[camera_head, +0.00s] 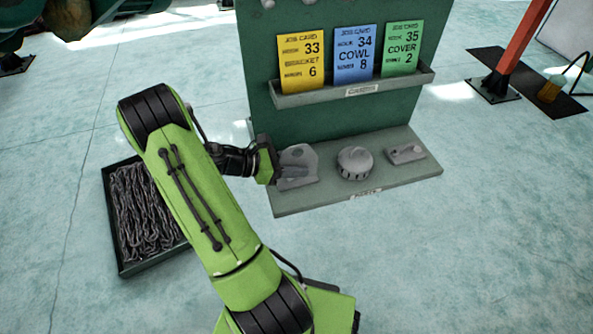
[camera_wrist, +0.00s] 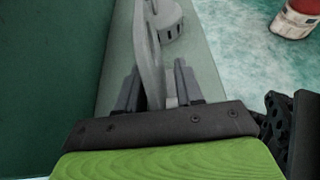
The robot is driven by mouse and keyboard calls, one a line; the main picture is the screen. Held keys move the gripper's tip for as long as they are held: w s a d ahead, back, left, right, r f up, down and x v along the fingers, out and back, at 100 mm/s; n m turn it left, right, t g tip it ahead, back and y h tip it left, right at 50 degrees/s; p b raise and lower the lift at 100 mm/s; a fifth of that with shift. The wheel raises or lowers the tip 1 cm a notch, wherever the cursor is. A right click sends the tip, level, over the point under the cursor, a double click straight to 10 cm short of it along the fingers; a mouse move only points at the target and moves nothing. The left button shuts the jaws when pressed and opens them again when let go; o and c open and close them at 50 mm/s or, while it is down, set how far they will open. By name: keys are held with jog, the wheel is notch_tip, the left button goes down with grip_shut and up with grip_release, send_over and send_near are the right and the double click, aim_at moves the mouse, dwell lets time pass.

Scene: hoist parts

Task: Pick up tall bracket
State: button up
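The tall bracket (camera_head: 297,165) is a grey upright plate with a rounded top and a hole, standing at the left end of the green shelf (camera_head: 325,200). In the wrist view, its plate (camera_wrist: 149,55) rises edge-on between the two dark fingers of my gripper (camera_wrist: 158,88). The fingers stand apart on either side of it, and a gap shows on the right. In the head view, my gripper (camera_head: 277,172) reaches the bracket from the left. The fingertips are partly hidden there. The bracket still rests on the shelf.
A round ribbed grey cowl (camera_head: 355,162) and a low grey cover (camera_head: 405,153) sit to the right on the shelf. A green back panel (camera_head: 330,115) with job cards (camera_head: 354,55) rises behind. A black tray of chain (camera_head: 122,268) lies left on the floor.

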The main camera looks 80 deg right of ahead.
grip_shut()
jog(key=shift+r, duration=0.1)
dwell(1.2)
